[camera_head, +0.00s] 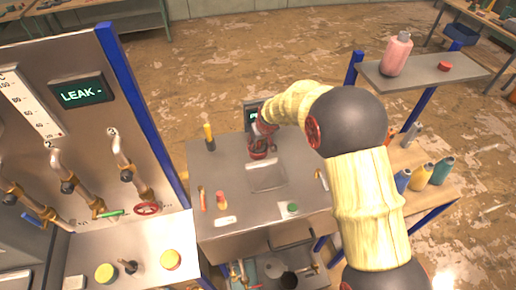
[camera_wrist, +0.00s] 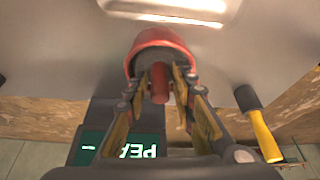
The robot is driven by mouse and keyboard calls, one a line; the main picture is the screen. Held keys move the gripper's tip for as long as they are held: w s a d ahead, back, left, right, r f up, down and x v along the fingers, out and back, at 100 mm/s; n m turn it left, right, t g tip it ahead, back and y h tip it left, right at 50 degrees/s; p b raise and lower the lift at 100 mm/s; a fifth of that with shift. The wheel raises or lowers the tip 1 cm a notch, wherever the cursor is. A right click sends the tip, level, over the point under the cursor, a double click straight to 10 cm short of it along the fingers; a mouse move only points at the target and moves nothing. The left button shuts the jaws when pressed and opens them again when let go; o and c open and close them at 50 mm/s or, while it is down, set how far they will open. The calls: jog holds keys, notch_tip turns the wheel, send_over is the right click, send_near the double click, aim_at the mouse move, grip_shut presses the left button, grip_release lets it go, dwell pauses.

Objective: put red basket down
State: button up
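The red basket (camera_head: 258,153) is at the back of the grey metal table, behind the square recess, in the head view. In the wrist view the red basket (camera_wrist: 163,38) shows its rounded red rim and an upright red handle between my fingers. My gripper (camera_wrist: 160,82) has its two fingers close on either side of that handle and appears shut on it.
The grey table (camera_head: 225,180) has a square recess (camera_head: 266,176), a yellow-handled tool (camera_head: 209,136), a small red item (camera_head: 221,198) and a green button (camera_head: 293,208). A dark display (camera_head: 250,113) stands behind the basket. A shelf (camera_head: 425,72) with a pink bottle (camera_head: 396,55) is at right.

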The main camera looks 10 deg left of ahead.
jog(key=shift+c, duration=0.4)
grip_shut()
jog(key=shift+r, duration=0.1)
